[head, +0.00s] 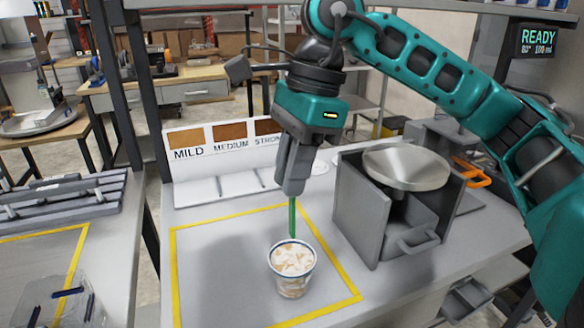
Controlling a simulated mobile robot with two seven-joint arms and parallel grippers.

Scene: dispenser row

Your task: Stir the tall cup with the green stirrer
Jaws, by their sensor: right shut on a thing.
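The tall cup (293,284), white with tan patches, stands upright inside the yellow-taped square on the counter. My right gripper (292,190) points down above the cup and is shut on the green stirrer (293,218). The stirrer hangs nearly vertical, and its lower end shows at the cup's far rim. I cannot tell whether the tip is just above the opening or behind the rim. The cup's opening shows a pale, patchy surface. My left gripper is not in view.
A grey dispenser (363,215) with a round metal top (407,167) stands close right of the cup. A board (222,140) labelled MILD, MEDIUM, STRONG stands behind. The taped area left of the cup is clear. A clear tray (62,300) sits lower left.

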